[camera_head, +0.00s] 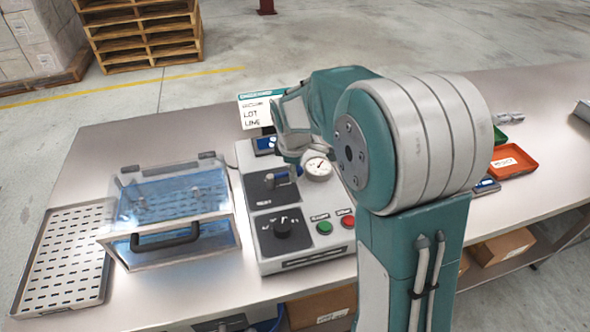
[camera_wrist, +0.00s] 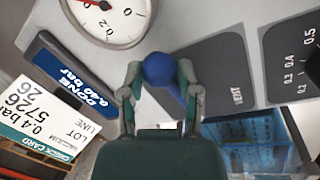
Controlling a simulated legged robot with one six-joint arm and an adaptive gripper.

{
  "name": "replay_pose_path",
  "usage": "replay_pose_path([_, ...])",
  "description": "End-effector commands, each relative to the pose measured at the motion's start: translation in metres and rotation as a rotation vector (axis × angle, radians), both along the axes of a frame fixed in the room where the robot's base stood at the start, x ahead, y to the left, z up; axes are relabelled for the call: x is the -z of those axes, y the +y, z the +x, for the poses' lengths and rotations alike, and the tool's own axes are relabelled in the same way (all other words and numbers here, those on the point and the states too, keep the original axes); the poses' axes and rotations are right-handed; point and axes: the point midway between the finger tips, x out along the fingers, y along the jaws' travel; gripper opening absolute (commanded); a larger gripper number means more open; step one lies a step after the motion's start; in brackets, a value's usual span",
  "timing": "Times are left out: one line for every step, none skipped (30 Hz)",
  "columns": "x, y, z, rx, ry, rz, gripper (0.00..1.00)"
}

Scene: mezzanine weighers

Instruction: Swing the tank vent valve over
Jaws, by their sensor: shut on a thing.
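The tank vent valve is a lever with a blue grip on a dark plate marked VENT (camera_head: 262,196) on the grey control box. In the wrist view, the lever's round blue end (camera_wrist: 158,69) sits between the two fingers of my gripper (camera_wrist: 160,78), which is shut on it. The dark VENT plate (camera_wrist: 215,75) lies to the right of the fingers. In the head view, my arm reaches over the box and partly hides the lever and my fingertips.
A dial gauge (camera_head: 318,167), a black knob (camera_head: 283,228), green (camera_head: 324,227) and red (camera_head: 348,221) buttons share the box. A display (camera_wrist: 72,75) reads DONE, 0.40 bar. A clear-lidded tank (camera_head: 172,205) and slotted tray (camera_head: 65,255) stand left. An orange tray (camera_head: 513,162) lies right.

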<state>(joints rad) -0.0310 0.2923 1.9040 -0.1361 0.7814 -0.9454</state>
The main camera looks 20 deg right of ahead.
Motion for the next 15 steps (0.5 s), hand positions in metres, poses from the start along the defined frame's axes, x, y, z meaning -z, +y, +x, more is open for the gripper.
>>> replay_pose_path([0.002,-0.002,0.001,-0.025,0.006,-0.002,0.0])
replay_pose_path([0.002,-0.002,0.002,-0.045,0.006,-0.003,0.0])
replay_pose_path([0.002,-0.002,0.004,-0.073,0.006,-0.003,0.0])
replay_pose_path([0.002,-0.002,0.006,-0.096,0.007,-0.002,0.0])
replay_pose_path([0.003,-0.002,0.008,-0.12,0.007,-0.002,0.0])
replay_pose_path([0.003,-0.001,0.01,-0.154,0.008,-0.002,0.0])
replay_pose_path([0.003,-0.001,0.012,-0.181,0.008,-0.002,0.0])
replay_pose_path([0.003,0.0,0.013,-0.209,0.008,-0.002,0.0])
replay_pose_path([0.003,0.0,0.016,-0.246,0.006,-0.002,0.0])
replay_pose_path([0.003,0.001,0.018,-0.275,0.007,-0.002,0.0])
replay_pose_path([0.003,0.001,0.02,-0.304,0.007,-0.003,0.0])
replay_pose_path([0.003,0.002,0.022,-0.34,0.007,-0.001,0.0])
replay_pose_path([0.003,0.003,0.024,-0.369,0.007,-0.001,0.0])
replay_pose_path([0.003,0.004,0.026,-0.399,0.007,-0.002,0.0])
replay_pose_path([0.003,0.005,0.028,-0.436,0.006,-0.002,0.0])
